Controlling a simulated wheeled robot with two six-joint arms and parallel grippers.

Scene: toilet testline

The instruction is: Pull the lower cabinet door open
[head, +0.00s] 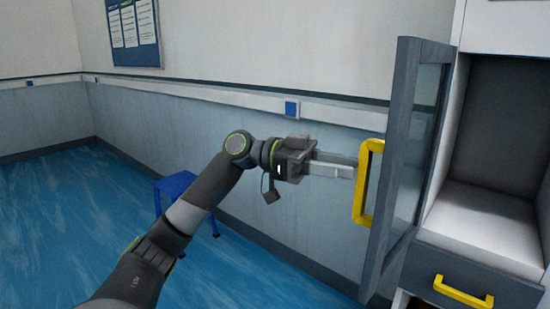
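A glass door (427,85) with a dark grey frame stands swung open on the left side of the cabinet (482,233). Its yellow handle (362,205) is on the door's left face, towards my arm. My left gripper (350,168) comes in from the left, with its pale fingers level with the upper part of the handle. The fingertips are at or very near the handle bar. I cannot tell whether they are closed on it. My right gripper is not in view.
The compartment beside the door is open and looks empty. Below it is a grey drawer (438,272) with a yellow handle (463,292). A blue stool (176,184) stands behind my arm near the wall. The blue floor at left is clear.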

